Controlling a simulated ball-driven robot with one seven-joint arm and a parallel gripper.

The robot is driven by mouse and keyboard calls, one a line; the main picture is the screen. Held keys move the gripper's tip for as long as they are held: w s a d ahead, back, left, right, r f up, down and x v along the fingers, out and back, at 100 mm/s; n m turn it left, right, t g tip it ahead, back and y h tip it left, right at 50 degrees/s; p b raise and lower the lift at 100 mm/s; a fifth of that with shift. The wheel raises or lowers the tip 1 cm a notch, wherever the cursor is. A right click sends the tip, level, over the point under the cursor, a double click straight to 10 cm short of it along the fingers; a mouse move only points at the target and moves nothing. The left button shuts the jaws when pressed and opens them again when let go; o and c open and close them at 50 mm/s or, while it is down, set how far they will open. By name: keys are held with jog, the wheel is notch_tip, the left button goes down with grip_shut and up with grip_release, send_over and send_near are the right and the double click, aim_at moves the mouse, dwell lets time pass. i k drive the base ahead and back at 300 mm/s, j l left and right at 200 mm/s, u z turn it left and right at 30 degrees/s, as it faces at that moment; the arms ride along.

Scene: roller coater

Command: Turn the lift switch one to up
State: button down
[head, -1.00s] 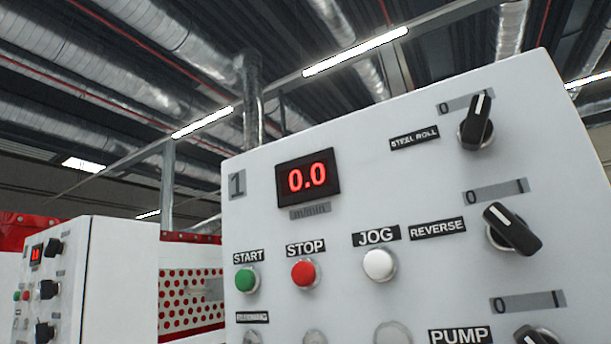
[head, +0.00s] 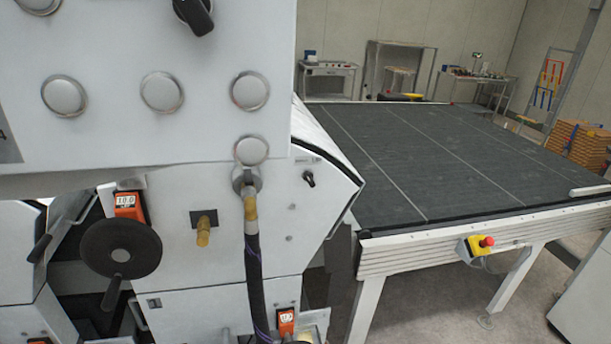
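A small black rotary switch (head: 308,179) sits on the white machine side panel, right of the hanging cable, with a small label above it too small to read. I cannot tell whether it is lift switch one or which way it is set. A larger black selector knob (head: 195,14) on the white control panel (head: 115,125) is cut off by the top edge. My gripper is not in view.
A black handwheel (head: 122,248) sticks out below an orange counter (head: 127,204). A brass-coloured knob (head: 203,232) and a black hanging cable (head: 253,265) are right of it. A dark conveyor table (head: 440,155) with a red emergency button (head: 486,242) fills the right. Floor shows in front.

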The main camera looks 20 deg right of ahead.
aim_at(307, 176)
jog(key=i+l, duration=0.65)
jog(key=l, duration=0.3)
jog(key=z, duration=0.05)
